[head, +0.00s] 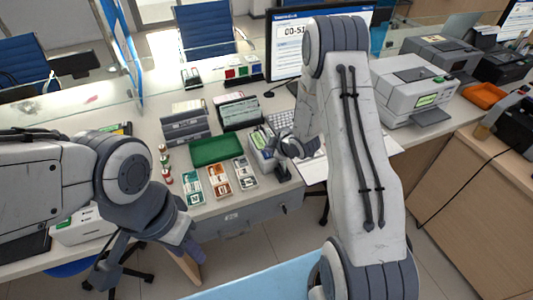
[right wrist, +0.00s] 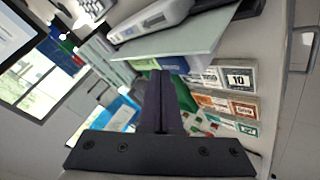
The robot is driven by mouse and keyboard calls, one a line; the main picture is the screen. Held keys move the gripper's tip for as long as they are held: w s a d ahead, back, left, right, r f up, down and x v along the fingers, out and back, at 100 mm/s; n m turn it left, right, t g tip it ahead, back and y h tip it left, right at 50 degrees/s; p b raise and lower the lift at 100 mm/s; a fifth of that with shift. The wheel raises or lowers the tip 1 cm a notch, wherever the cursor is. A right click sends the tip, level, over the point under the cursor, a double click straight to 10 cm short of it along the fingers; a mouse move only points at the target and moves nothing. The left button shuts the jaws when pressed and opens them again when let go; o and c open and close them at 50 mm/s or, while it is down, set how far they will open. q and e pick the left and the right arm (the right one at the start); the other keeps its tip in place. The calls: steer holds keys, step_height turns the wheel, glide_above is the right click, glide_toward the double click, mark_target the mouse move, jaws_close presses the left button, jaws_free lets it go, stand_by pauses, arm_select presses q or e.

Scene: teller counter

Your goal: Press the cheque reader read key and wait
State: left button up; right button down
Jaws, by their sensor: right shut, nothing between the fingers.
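A small pale device (head: 259,157) with a greenish panel stands on the counter, partly behind my right gripper; I cannot tell for sure if it is the cheque reader. My right gripper (head: 283,174) is beside it, pointing down near the counter's front edge. In the right wrist view its fingers (right wrist: 160,78) are shut and empty. A pale device with a small display (right wrist: 152,20) shows at the top of that view, apart from the fingertips. No read key can be made out. My left gripper (head: 185,243) hangs low at the left, in front of the counter; its opening is unclear.
Banded note stacks (head: 218,181) and a green tray (head: 215,149) lie left of my right gripper. Grey file racks (head: 186,125), a keyboard (head: 279,120) and a monitor (head: 287,42) stand behind. A printer-like machine (head: 412,92) with a green display stands to the right.

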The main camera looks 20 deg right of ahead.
mark_target(269, 155)
steer(key=shift+f+b, duration=0.4)
steer(key=shift+f, duration=0.1)
steer(key=shift+r, duration=0.15)
stand_by(0.4)
steer(key=shift+r+p, duration=0.6)
steer(key=shift+r, duration=0.15)
steer(key=shift+r+p, duration=1.85)
steer(key=shift+r, duration=0.7)
